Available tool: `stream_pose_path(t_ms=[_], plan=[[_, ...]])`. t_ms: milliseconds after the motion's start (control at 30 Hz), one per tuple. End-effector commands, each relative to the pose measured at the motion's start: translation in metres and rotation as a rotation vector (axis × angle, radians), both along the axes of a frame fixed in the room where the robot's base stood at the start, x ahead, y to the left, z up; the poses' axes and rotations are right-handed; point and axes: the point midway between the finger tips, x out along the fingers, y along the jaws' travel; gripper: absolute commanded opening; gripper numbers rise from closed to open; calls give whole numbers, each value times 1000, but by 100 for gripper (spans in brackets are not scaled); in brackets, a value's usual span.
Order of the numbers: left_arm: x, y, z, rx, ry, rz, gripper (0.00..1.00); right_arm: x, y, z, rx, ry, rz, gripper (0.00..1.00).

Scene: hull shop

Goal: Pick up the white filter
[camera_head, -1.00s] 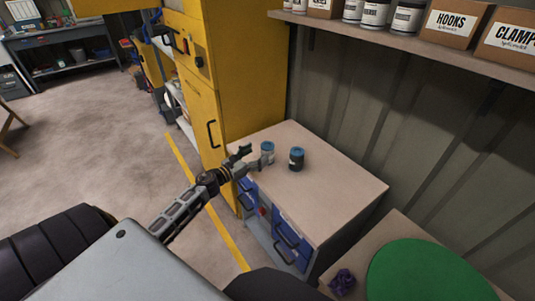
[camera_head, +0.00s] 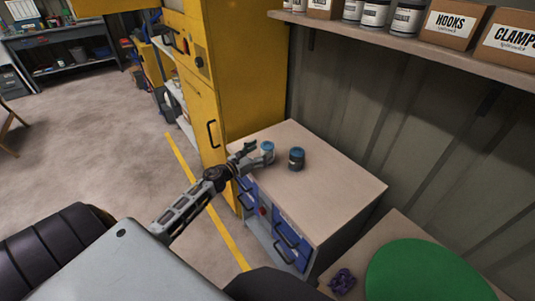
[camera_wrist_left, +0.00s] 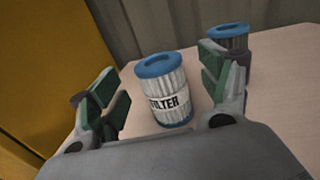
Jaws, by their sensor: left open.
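The white filter (camera_wrist_left: 166,92) has blue end caps and a dark-lettered label, and stands on the wooden cabinet top (camera_head: 335,190). It also shows in the head view (camera_head: 267,148), partly hidden by my gripper. My left gripper (camera_head: 257,154) is open, with its fingers on either side of the filter in the wrist view (camera_wrist_left: 160,105). The filter appears between the fingers, not clamped. A dark filter (camera_head: 296,158) with a blue cap stands to the right on the same top; it is partly behind the right finger in the wrist view (camera_wrist_left: 229,38). My right gripper is not in view.
A tall yellow cabinet (camera_head: 245,75) stands just left of and behind the cabinet top. A shelf (camera_head: 440,54) with jars and boxes overhangs at the upper right. A green disc (camera_head: 430,272) and a small purple item (camera_head: 342,281) lie at the lower right.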

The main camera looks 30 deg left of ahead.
Motion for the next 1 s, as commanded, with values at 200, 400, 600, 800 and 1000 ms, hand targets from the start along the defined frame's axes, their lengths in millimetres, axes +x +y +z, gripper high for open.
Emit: stream_pose_path(t_ms=[200, 400, 600, 800, 1000], plan=[[16, -3, 3, 0, -1, 0, 78, -12, 1, -1, 1, 15, -2, 40], [29, -6, 2, -1, -1, 0, 78, -15, -1, -1, 0, 13, -1, 40], [37, -8, 1, -1, 0, 0, 78, -14, -9, 0, -8, 13, 1, 40], [38, -9, 1, -1, 0, 0, 78, -13, -17, 1, -18, 12, 4, 40], [38, -9, 1, -1, 0, 0, 78, -13, -17, 1, -18, 12, 4, 40]])
